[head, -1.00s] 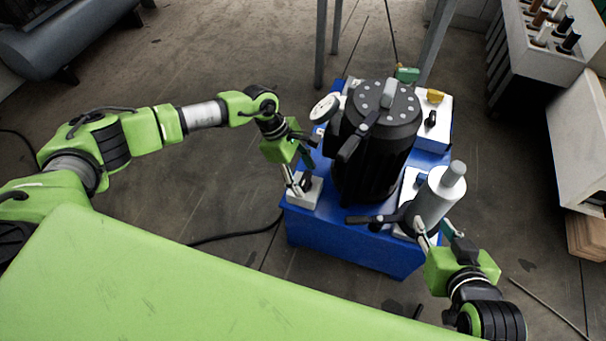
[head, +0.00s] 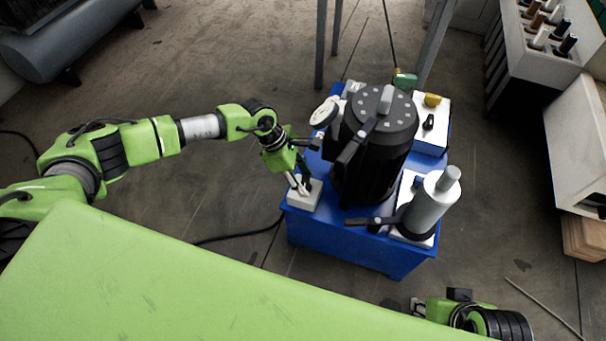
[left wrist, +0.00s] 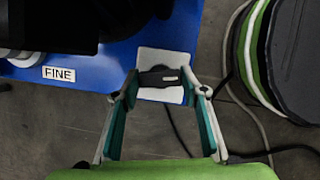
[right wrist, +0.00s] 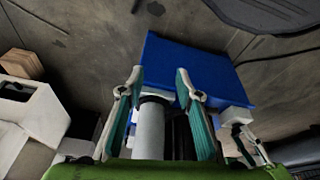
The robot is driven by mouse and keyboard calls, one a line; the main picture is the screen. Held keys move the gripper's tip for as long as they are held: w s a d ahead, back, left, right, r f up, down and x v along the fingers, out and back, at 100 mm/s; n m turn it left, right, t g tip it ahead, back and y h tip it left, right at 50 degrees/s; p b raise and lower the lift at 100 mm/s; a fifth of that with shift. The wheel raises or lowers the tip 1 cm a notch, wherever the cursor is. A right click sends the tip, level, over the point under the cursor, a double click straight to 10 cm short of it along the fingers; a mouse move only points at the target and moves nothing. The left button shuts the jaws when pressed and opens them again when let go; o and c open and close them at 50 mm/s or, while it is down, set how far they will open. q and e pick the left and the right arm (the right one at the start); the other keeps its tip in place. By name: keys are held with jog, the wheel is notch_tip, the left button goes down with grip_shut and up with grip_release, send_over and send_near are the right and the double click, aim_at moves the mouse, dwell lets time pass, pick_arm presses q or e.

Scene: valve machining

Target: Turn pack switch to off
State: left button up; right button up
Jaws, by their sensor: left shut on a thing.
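A blue pack base (head: 355,238) carries a black motor (head: 370,165). A white switch box (head: 303,198) sits at its front left corner; it also shows in the left wrist view (left wrist: 163,62). A black switch knob (left wrist: 160,76) lies crosswise on that box. My left gripper (head: 300,180) is over the box, its fingers closed on the two ends of the knob. In the head view the gripper mostly hides the knob. I cannot read any off mark. My right gripper (right wrist: 157,88) is open and empty, its fingers apart, back from the pack.
A grey cylinder (head: 431,203) with a black lever stands at the pack's front right. A white box (head: 430,125) with a black knob and yellow part is at back right. A round gauge (head: 324,112) stands near my left gripper. A label reads FINE (left wrist: 59,74).

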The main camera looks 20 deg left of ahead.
pick_arm(q)
jog(key=shift+s+r+n+t+p, duration=0.1)
jog(key=shift+r+n+t+p, duration=0.15)
jog(key=shift+n+p, duration=0.6)
jog(key=n+t+p, duration=0.1)
jog(key=n+p, duration=0.1)
jog(key=p, duration=0.1)
jog(key=shift+d+y, duration=0.1)
jog(key=shift+y, duration=0.2)
jog(key=n+p, duration=0.2)
jog(key=p, duration=0.1)
jog(key=shift+f+n+t+y, duration=0.15)
jog(key=shift+n+t+y, duration=0.15)
jog(key=shift+n+t, duration=0.05)
jog(key=shift+f, duration=0.1)
pick_arm(e)
jog(key=s+f, duration=0.1)
jog(key=f, duration=0.9)
jog(key=s+f+g, duration=0.1)
jog(key=s+f, duration=0.1)
jog(key=f, duration=0.9)
jog(key=shift+s, duration=0.25)
pick_arm(q)
jog(key=o, duration=1.1)
